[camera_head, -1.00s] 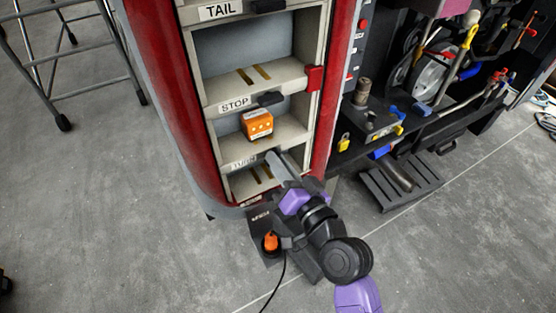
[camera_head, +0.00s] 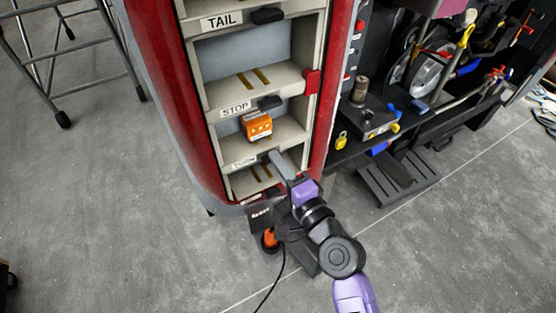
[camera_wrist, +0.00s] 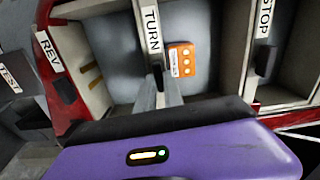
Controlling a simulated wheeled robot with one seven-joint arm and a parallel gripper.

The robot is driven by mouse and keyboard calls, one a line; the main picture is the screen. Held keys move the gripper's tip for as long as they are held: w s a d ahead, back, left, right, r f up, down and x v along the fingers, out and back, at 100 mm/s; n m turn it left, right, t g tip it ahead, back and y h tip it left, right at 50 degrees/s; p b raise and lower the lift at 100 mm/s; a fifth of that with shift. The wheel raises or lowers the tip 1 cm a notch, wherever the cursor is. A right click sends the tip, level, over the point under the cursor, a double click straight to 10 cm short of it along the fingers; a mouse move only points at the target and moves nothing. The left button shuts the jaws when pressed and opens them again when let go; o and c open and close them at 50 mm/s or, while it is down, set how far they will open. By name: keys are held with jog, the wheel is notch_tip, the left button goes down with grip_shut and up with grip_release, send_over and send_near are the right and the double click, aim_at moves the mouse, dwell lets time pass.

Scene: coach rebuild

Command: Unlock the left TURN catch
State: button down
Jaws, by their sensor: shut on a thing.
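The left TURN catch, small and dark, sits at the right end of the white TURN label (camera_head: 243,163) on the shelf edge. It is mostly hidden by my gripper (camera_head: 274,157), whose fingertips meet the shelf edge there. In the wrist view the fingers of my gripper (camera_wrist: 158,88) close around the dark TURN catch (camera_wrist: 157,72), just beside the TURN label (camera_wrist: 152,30). An orange module (camera_head: 256,126) stands in the bay above the TURN label; it also shows in the wrist view (camera_wrist: 182,58). The catch's exact angle is hard to tell.
A dark STOP catch (camera_head: 269,102) and TAIL catch (camera_head: 267,16) sit on higher shelf edges. A red block (camera_head: 311,82) is on the right frame. A dark box with an orange plug (camera_head: 270,238) and cable lies below. Open floor is at left.

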jog(key=shift+d+f+m, duration=0.1)
jog(key=shift+m, duration=0.4)
jog(key=c, duration=1.5)
grip_release()
jog(key=shift+o, duration=0.2)
jog(key=b+v, duration=0.1)
jog(key=v, duration=0.6)
jog(key=shift+s+d+b, duration=0.2)
jog(key=shift+s+b, duration=0.15)
